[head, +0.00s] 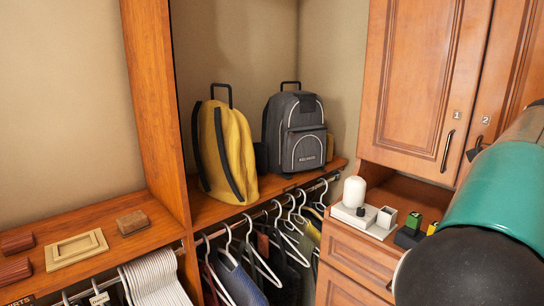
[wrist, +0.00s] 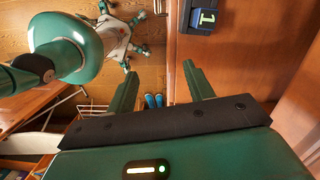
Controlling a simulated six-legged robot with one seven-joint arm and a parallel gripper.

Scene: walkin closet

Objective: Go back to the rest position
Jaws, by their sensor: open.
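My gripper (wrist: 160,68) shows in the wrist view with its two green fingers spread apart. Nothing is held between them; wooden surfaces and floor show past the gap. In the head view my green and black arm fills the right edge, and the gripper itself is out of that view. In the wrist view my white and green body and legs show at the top left, over the wooden floor.
A cabinet with doors (head: 415,85) stands beside my arm. A counter below holds a white device (head: 355,192) and small green and yellow blocks. A yellow bag (head: 228,150) and a grey backpack (head: 297,135) stand on a shelf over hanging clothes. Blue items (wrist: 153,101) lie low down.

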